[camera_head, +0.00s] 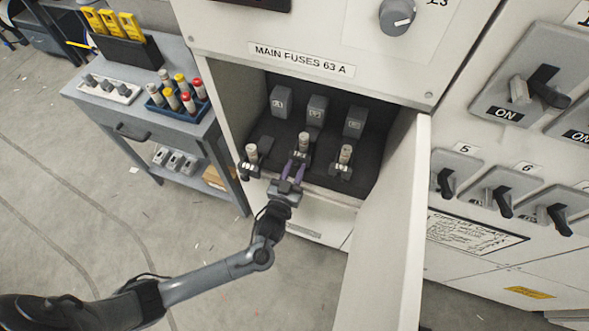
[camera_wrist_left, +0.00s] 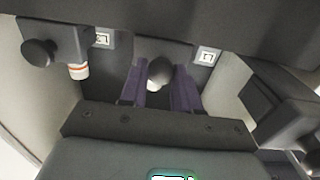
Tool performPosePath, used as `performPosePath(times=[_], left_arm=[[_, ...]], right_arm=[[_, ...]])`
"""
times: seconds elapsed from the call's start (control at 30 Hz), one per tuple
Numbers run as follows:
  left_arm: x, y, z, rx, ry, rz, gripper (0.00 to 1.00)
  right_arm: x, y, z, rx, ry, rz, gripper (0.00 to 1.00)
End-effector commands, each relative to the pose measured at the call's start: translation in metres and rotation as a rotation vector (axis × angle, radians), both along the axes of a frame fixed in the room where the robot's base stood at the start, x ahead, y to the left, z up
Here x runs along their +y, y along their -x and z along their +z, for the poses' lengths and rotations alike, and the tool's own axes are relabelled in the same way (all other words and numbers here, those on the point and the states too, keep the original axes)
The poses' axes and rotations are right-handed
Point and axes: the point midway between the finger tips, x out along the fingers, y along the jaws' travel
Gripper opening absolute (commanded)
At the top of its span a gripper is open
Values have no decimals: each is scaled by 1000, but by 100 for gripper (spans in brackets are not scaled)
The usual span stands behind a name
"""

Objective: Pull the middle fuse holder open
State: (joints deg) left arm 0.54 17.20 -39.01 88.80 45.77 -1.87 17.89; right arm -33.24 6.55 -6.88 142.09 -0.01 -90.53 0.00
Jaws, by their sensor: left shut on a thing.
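The middle fuse holder (camera_head: 303,143) shows a pale fuse and stands in the open compartment under the "MAIN FUSES 63 A" label. My left gripper (camera_head: 295,170) reaches it from the front, its purple fingers shut on its knob. In the left wrist view, the fingers (camera_wrist_left: 159,92) lie on both sides of the dark round knob (camera_wrist_left: 160,70) with a white part below it. The left fuse holder (camera_head: 250,165) and right fuse holder (camera_head: 344,163) also stand forward with pale fuses showing. The fingers hide part of the middle holder. My right gripper is out of view.
The open cabinet door (camera_head: 388,235) stands close right of the compartment. A grey bench (camera_head: 150,60) at the left holds a blue tray (camera_head: 200,112) of fuses and a white rack (camera_head: 105,92). Switch levers (camera_head: 503,200) line the right panels.

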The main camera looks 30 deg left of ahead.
Motion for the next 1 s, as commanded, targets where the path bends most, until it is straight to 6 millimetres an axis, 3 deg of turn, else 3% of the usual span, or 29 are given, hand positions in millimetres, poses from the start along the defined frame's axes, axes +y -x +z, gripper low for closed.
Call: performPosePath(times=[0.27,0.5,0.67,1.0], left_arm=[[-1,6,1,2,1,-1,0],[-8,59,4,5,3,0,0],[-11,85,2,3,1,0,0],[-11,89,0,-1,0,0,0]], right_arm=[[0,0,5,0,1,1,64],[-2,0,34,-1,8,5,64],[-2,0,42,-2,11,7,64],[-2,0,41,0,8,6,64]])
